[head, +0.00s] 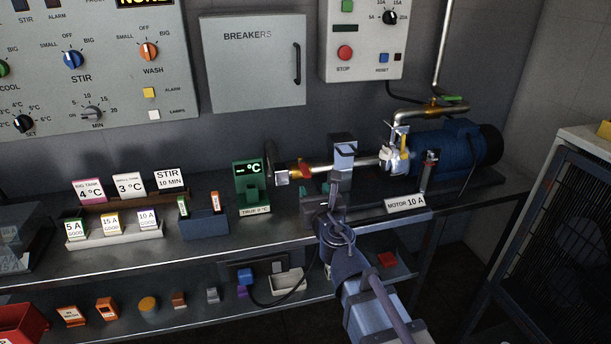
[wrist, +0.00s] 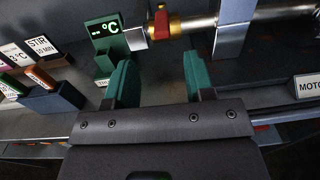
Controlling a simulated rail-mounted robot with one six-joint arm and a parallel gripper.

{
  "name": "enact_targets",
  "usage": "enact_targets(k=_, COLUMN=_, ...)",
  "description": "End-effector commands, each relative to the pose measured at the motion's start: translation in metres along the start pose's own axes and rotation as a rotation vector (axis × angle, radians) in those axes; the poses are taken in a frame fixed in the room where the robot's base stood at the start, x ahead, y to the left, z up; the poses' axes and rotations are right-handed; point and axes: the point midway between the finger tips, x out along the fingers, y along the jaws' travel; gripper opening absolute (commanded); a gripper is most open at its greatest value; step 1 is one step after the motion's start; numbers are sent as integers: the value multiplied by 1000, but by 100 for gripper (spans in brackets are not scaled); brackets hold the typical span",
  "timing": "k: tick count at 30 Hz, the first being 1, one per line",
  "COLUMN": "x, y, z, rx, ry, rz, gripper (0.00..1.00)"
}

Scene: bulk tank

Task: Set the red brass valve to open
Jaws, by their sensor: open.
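My gripper (head: 316,190) is in front of and below the pipe, slightly right of the valve. In the wrist view, my gripper (wrist: 157,70) has its two teal fingers apart with nothing between them. The handle is beyond the fingertips, and no contact shows. My wrist hides part of the bench in the head view.
A green temperature display (head: 250,185) stands just left of the valve. A pipe support (head: 343,160) stands to its right. The pipe leads to a yellow-handled valve (head: 404,146) and a blue motor (head: 450,148). A green handle (head: 452,98) is on the upper pipe.

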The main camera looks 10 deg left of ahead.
Motion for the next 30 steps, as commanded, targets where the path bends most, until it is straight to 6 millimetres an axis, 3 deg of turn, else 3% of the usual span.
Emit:
enact_targets(k=5, x=16, y=-1, z=0, rx=4, ry=0, rz=-2, gripper=49)
enact_targets(k=15, x=93, y=-1, z=0, rx=8, ry=1, rz=-4, gripper=49)
enact_targets(k=18, x=106, y=-2, z=0, rx=8, ry=1, rz=-4, gripper=49)
enact_targets(k=26, x=108, y=-2, z=0, rx=8, ry=1, rz=-4, gripper=49)
enact_targets(k=30, x=108, y=-2, z=0, rx=8, ry=1, rz=-5, gripper=36)
